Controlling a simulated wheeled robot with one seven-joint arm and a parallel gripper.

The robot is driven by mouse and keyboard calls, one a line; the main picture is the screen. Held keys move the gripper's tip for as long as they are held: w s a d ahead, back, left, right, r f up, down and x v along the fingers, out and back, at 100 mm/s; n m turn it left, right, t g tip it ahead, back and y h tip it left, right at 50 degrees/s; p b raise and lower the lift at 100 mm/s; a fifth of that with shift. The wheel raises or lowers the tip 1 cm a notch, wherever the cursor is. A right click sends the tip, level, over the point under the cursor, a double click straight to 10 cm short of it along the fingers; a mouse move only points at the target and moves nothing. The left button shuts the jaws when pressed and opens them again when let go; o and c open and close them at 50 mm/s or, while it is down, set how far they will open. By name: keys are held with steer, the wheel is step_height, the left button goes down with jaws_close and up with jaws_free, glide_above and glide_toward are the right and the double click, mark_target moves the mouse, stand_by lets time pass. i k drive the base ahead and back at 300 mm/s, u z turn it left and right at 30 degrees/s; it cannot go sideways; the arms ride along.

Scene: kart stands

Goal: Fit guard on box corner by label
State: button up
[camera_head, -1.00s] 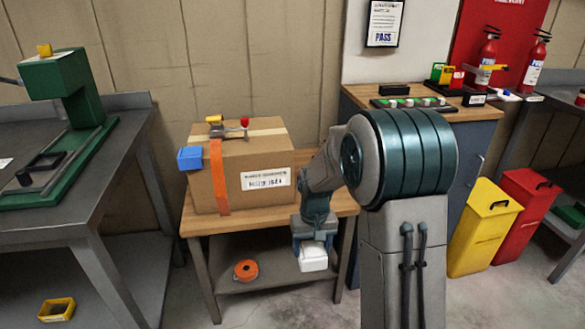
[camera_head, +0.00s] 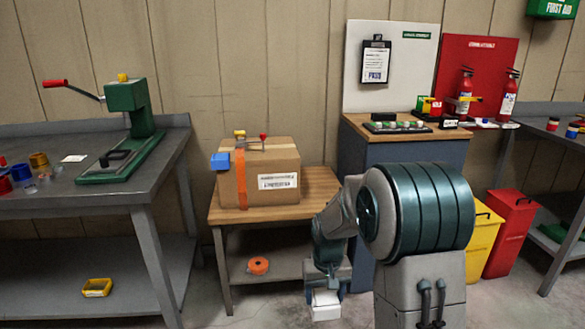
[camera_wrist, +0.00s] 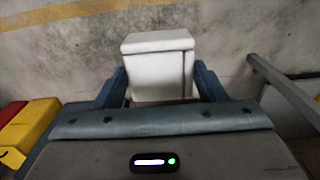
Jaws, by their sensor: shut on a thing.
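A brown cardboard box (camera_head: 268,160) stands on the wooden-topped table (camera_head: 325,187). It has a white label (camera_head: 278,181) on its front face, an orange strap around it, and a blue corner guard (camera_head: 220,161) on its left front upper corner. My gripper (camera_head: 326,294) is low, right of the table's front legs and below its top. It is shut on a white guard (camera_head: 326,310), which also fills the middle of the wrist view (camera_wrist: 158,65) between the two blue fingers. The guard's inner side is hidden.
A strap tool (camera_head: 252,142) sits on top of the box. An orange roll (camera_head: 258,265) lies on the lower shelf. A steel bench with a green press (camera_head: 130,110) stands left; a cabinet and yellow and red bins (camera_head: 510,230) stand right.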

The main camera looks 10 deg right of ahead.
mark_target(294, 163)
steer(key=u, duration=0.7)
steer(key=i, duration=1.3)
steer(key=z, duration=0.05)
